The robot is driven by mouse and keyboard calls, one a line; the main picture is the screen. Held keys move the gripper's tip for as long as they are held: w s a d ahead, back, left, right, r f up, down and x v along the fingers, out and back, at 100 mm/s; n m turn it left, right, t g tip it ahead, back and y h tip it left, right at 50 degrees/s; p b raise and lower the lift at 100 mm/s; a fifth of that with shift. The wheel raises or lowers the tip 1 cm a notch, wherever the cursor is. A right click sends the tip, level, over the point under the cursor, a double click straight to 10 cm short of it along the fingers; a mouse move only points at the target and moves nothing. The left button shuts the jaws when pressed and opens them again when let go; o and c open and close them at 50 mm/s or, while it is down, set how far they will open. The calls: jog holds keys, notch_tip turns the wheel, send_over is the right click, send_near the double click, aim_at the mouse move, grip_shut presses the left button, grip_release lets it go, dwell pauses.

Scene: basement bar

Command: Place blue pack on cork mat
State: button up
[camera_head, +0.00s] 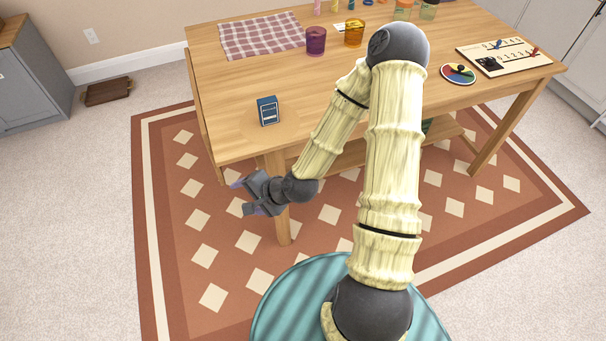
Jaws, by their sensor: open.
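The blue pack (268,111) is a small dark blue box with a pale label. It stands upright near the table's front left corner. A faint round tan patch, which looks like the cork mat (288,124), lies around its base, and the pack appears to stand on it. The mat's edge is hard to tell from the wood. My gripper (242,196) is open and empty. It is off the table's front left corner, nearer to me than the pack and apart from it, with its fingers pointing left.
The wooden table (230,136) also bears a checked cloth (259,36), a purple cup (316,41), an amber cup (354,33), a colour disc (458,74) and a numbered board (503,57). Small bottles stand at the back. The tabletop right of the pack is partly behind my arm.

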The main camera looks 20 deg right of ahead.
jog(key=s+d+r+n+g+h, duration=0.1)
jog(key=s+d+r+n+h, duration=0.2)
jog(key=s+d+r+n, duration=0.1)
jog(key=s+d+r+n+g+h, duration=0.2)
jog(key=s+d+r+n, duration=0.3)
jog(key=r, duration=0.6)
jog(key=d+n+h, duration=0.1)
jog(key=d+n, duration=0.1)
jog(key=shift+d+r+g+h, duration=0.15)
jog(key=shift+d+g+h, duration=0.15)
jog(key=shift+d+h, duration=0.1)
